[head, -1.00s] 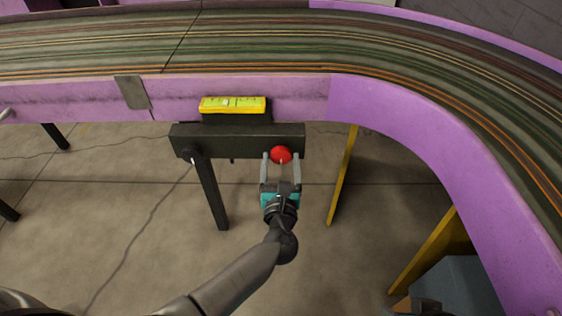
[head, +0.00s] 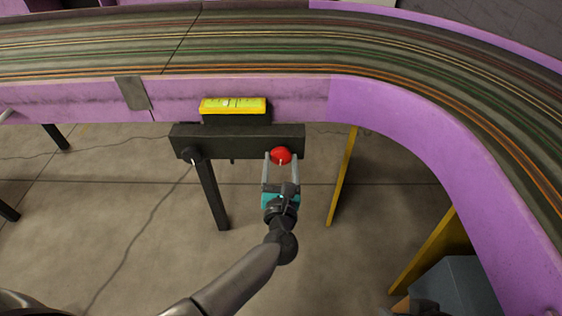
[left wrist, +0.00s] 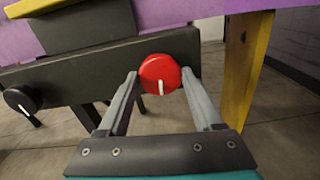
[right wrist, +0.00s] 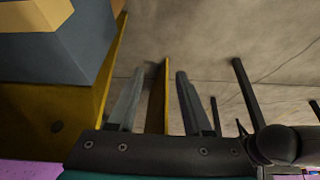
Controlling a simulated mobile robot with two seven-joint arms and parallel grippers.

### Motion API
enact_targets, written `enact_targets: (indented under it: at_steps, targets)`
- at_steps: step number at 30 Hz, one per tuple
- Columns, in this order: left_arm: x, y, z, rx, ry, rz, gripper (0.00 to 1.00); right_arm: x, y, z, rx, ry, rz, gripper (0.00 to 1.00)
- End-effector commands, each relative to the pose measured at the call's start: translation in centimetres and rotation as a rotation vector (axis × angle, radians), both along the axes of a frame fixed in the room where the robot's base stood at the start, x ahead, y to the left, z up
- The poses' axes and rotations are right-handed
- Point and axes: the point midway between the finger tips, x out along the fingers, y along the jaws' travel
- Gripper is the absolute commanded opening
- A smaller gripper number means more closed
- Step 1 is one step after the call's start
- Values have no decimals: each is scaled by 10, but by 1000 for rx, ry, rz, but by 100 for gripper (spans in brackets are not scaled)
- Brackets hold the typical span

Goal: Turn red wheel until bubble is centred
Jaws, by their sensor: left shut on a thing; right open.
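The red wheel (head: 281,155) sits on the right end of a dark beam's front face. Its white mark points down in the left wrist view (left wrist: 159,72). My left gripper (head: 280,158) is shut on the wheel, one finger at each side of it. The yellow spirit level (head: 250,105) stands on a block above the beam. Its pale bubble (head: 227,103) appears a little left of the middle, but is too small to place exactly. My right gripper (right wrist: 158,75) is open and empty, away from the wheel.
The dark beam (head: 235,143) also carries a black knob (head: 191,153) with a white mark at its left end. The purple-walled track (head: 400,120) curves round to the right. Yellow supports (head: 342,180) and a blue-grey box (head: 460,285) stand below it.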

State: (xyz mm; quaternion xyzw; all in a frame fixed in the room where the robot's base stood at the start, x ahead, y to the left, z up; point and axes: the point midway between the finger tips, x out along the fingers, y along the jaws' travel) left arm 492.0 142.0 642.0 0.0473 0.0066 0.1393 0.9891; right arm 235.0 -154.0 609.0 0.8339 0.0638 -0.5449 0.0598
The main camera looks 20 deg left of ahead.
Motion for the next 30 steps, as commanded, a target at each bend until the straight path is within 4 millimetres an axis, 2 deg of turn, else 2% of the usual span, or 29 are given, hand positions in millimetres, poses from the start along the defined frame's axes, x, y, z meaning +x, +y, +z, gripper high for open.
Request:
enact_targets:
  at_steps: [7,21,30]
  targets:
    - [-1,0,0,185,57,2,11,1,0,-9,-2,14,1,50]
    - [-1,0,0,606,177,0,11,1,1,-41,-7,60,2,50]
    - [-1,0,0,802,233,0,11,-2,0,-55,-10,81,3,50]
